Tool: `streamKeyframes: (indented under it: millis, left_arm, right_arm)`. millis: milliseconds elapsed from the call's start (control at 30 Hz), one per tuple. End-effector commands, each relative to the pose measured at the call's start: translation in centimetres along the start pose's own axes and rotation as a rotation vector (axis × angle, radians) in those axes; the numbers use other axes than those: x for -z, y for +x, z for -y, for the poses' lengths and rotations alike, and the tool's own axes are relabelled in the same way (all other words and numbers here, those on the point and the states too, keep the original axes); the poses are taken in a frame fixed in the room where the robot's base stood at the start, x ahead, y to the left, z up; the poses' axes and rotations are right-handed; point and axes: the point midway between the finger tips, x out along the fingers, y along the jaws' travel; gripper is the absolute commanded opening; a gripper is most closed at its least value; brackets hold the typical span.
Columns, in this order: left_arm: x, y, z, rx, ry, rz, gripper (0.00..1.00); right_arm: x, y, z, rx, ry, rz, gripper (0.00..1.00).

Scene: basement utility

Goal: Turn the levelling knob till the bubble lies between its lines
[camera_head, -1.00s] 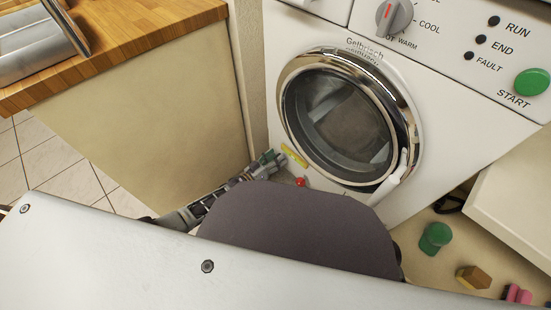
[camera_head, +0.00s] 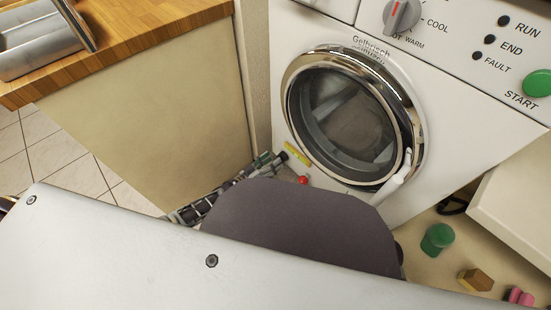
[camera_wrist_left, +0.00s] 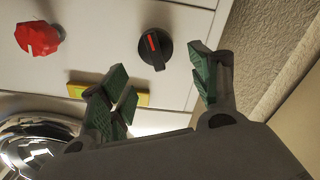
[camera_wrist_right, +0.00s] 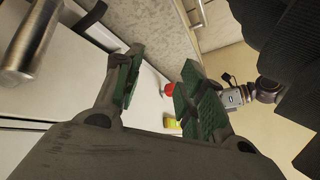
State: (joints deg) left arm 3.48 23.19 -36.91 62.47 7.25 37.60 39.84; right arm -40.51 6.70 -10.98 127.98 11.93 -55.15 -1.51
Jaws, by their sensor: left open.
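A yellow level vial (camera_head: 297,153) sits on the lower left of the washing machine's white front, with a red knob (camera_head: 302,180) beside it. In the left wrist view the vial (camera_wrist_left: 138,98) is partly behind a finger; its bubble and lines cannot be made out. That view also shows the red knob (camera_wrist_left: 38,38) and a black knob with a red line (camera_wrist_left: 155,48). Which knob levels, I cannot tell. My left gripper (camera_wrist_left: 160,60) is open, the black knob showing between its fingertips, apparently apart from it. My right gripper (camera_wrist_right: 162,62) is open and empty.
The machine's round door (camera_head: 352,118) is right of the vial. A wooden-topped counter (camera_head: 150,30) stands at the left. A green object (camera_head: 437,238) and a brown block (camera_head: 475,279) lie on the floor at the right. My own body hides the lower part.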

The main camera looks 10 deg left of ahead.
Motion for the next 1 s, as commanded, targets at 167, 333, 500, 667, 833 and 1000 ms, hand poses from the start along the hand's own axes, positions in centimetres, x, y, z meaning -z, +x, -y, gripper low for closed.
streamKeyframes:
  millis: [167,333,500,667,833,1000]
  left_arm:
    - [0.0,-2.1,0.1,0.001,0.0,0.0,0.62]
    - [0.0,-3.9,0.1,0.001,0.0,0.0,0.62]
    - [0.0,-5.7,0.1,0.001,0.0,0.0,0.62]
    - [0.0,-6.9,0.1,0.001,0.0,0.0,0.62]
    - [0.0,-7.6,0.0,0.0,0.0,0.0,0.62]
    - [0.1,-7.7,0.0,0.0,0.0,-0.001,0.62]
  right_arm:
    - [0.0,0.0,0.0,0.0,0.0,0.0,0.4]
    - [0.0,0.0,0.0,0.0,0.0,0.0,0.4]
    - [0.0,0.0,0.0,0.0,0.0,0.0,0.4]
    - [0.0,0.0,0.0,0.0,0.0,0.0,0.4]
    - [0.0,0.0,0.0,0.0,0.0,0.0,0.4]
    - [0.0,0.0,0.0,0.0,0.0,0.0,0.4]
